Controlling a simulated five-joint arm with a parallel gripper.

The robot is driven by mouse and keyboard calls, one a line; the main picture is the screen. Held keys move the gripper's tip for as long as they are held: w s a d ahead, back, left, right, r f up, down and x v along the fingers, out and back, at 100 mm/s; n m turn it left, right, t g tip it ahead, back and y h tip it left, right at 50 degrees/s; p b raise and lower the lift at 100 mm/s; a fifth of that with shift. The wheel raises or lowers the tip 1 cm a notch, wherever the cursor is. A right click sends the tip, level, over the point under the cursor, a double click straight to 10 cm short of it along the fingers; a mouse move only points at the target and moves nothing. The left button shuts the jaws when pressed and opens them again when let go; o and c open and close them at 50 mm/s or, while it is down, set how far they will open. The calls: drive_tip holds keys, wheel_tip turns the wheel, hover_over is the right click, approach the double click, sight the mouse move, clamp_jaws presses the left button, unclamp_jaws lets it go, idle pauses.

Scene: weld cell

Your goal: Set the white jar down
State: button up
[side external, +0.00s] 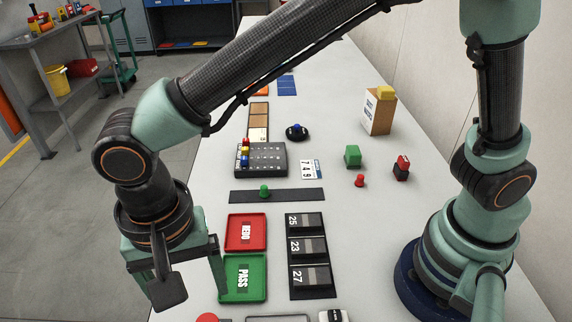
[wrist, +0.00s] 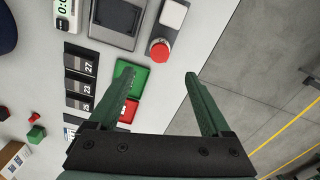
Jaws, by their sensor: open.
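No white jar can be made out in either view. My gripper (side external: 192,284) is open, with nothing between its fingers, at the table's left edge in the side view. It hangs just left of the green PASS tray (side external: 244,291), which shows no jar in it. In the wrist view my gripper (wrist: 158,72) has its two green fingers spread apart, with bare table and grey floor between them. The green tray (wrist: 135,77) lies by the upper-left finger, partly hidden by it.
A red REDO tray (side external: 232,246) lies behind the green one. A black rack of numbered plates (side external: 310,258) is to their right. A red button (wrist: 159,50) stands near the fingertips. A carton (side external: 377,113) stands farther back.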

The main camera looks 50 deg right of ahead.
drive_tip(key=w+d+r+n+t+y, duration=0.1)
drive_tip(key=w+d+r, duration=0.5)
drive_tip(key=d, duration=0.4)
drive_tip(key=s+d+r+n+t, duration=0.1)
drive_tip(key=d+r+n+t, duration=0.1)
drive_tip(key=d, duration=1)
drive_tip(key=s+d+r+n+t+h, duration=0.1)
drive_tip(key=d+r+n+t, duration=0.1)
drive_tip(key=d, duration=1)
drive_tip(key=shift+d+n+t, duration=0.3)
drive_tip(key=shift+d+n, duration=0.05)
drive_tip(key=shift+n, duration=0.15)
